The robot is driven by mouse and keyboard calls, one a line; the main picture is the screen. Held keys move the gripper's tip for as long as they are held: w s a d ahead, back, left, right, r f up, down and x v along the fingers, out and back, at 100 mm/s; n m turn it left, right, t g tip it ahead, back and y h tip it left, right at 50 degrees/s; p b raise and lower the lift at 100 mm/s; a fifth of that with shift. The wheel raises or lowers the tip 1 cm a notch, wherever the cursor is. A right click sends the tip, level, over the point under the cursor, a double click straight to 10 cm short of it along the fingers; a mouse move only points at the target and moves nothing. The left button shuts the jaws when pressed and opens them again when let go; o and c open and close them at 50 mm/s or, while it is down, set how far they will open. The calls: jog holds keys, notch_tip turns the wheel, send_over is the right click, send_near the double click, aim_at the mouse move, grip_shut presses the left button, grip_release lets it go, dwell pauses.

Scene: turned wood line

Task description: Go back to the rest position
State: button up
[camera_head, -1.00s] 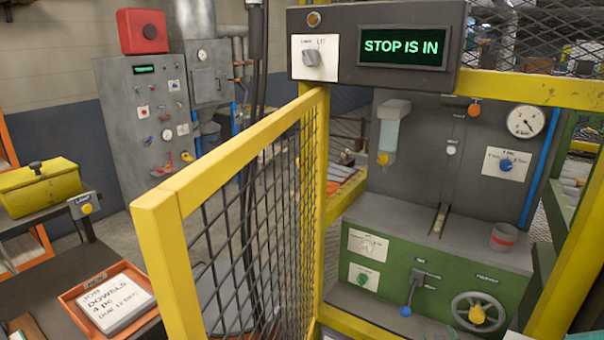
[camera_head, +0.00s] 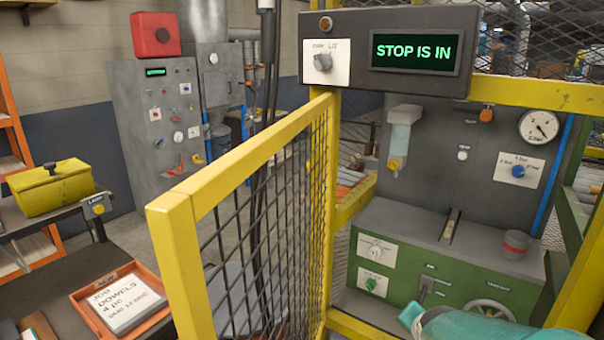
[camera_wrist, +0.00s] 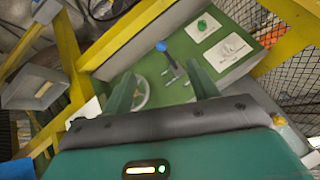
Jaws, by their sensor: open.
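My gripper (camera_wrist: 163,88) shows in the wrist view with its two green fingers apart and nothing between them. Beyond the fingers is the green machine front (camera_wrist: 222,52), with a blue-knobbed lever (camera_wrist: 162,46) and a handwheel (camera_wrist: 143,92) partly behind the left finger. In the head view, a teal part of my arm reaches in at the lower right, in front of the machine's green front (camera_head: 392,262) and covering part of the handwheel (camera_head: 490,306). My fingers cannot be made out in the head view.
A yellow mesh gate (camera_head: 185,255) stands open in front of the machine. A yellow frame post (camera_head: 330,215) rises beside it. The display (camera_head: 416,52) reads "STOP IS IN". An orange tray (camera_head: 85,310) with a job card and a yellow box (camera_head: 50,190) are at left.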

jog(key=s+a+r+n+g+y, duration=0.1)
jog(key=s+a+r+n, duration=0.3)
jog(key=s, duration=0.4)
jog(key=s+a+r+n+g+y, duration=0.1)
jog(key=s+a+r+n, duration=0.3)
jog(key=s+r+n, duration=0.2)
jog(key=shift+s+a+r, duration=0.3)
jog(key=shift+s+a, duration=0.05)
jog(key=shift+s, duration=0.9)
